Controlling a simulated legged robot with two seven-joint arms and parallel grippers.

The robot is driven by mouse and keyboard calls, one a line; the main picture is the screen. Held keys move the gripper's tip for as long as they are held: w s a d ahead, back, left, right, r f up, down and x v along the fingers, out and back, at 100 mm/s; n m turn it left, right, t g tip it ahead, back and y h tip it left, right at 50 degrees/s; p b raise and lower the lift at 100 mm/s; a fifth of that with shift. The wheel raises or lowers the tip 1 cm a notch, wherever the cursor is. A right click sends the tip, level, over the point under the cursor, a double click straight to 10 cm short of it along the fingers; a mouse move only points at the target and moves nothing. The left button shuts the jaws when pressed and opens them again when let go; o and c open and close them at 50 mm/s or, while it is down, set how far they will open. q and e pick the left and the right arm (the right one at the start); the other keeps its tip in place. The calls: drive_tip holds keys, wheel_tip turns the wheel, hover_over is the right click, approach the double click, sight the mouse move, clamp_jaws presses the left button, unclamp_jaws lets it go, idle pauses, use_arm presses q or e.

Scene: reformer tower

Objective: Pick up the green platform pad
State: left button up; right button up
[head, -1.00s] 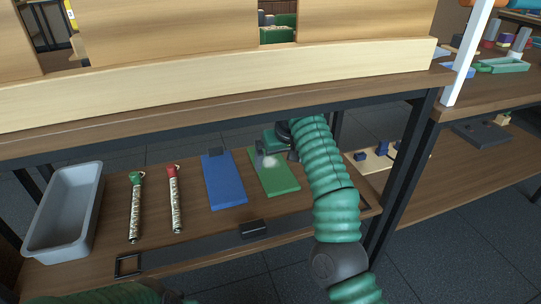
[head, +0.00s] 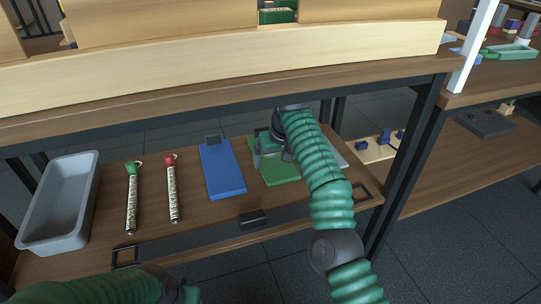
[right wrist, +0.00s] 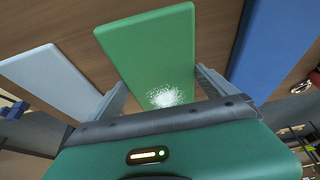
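The green platform pad (head: 285,174) lies flat on the lower shelf, right of the blue pad (head: 222,170). My right gripper (head: 266,153) is over its far part and, with my arm, hides some of it. In the right wrist view, the green pad (right wrist: 150,45) lies between the two spread fingers of my right gripper (right wrist: 163,88), one along each side. The fingers look open; I cannot tell whether they touch the pad. A white glare spot shows on the pad. My left arm shows at the bottom left in the head view, but its gripper does not show.
A grey bin (head: 62,205) and two patterned sticks with green (head: 131,200) and red (head: 172,190) tops lie to the left. A pale pad (right wrist: 48,80) lies beside the green one. The upper tabletop (head: 200,122) overhangs the shelf. A small black block (head: 253,217) is near its front edge.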

drive_tip(key=c, duration=0.8)
drive_tip(key=shift+r, duration=0.1)
